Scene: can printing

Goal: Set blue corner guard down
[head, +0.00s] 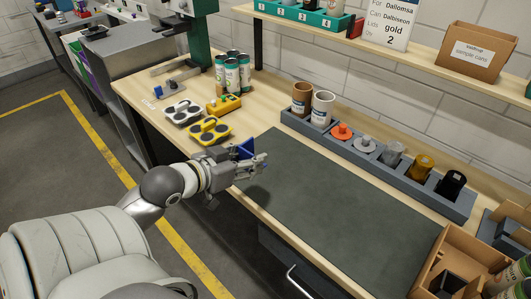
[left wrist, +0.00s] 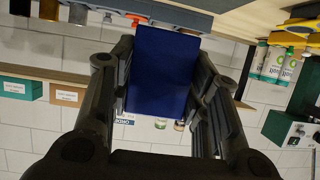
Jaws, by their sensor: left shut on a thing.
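The blue corner guard (head: 245,149) is held in my left gripper (head: 255,165), over the left end of the dark grey mat (head: 330,205). In the left wrist view the guard (left wrist: 160,72) is a flat dark blue face between the two black fingers, and the gripper is shut on it. A shadow falls on the mat below the gripper, so the guard looks a little above it. The guard's far side is hidden. My right gripper is in neither view.
A grey divided tray (head: 375,168) with cans and coloured parts runs along the back of the wooden bench. Yellow (head: 209,131) and white (head: 181,112) pieces and several green-white cans (head: 232,76) stand at the left. A cardboard box (head: 418,262) is at front right. The mat's middle is clear.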

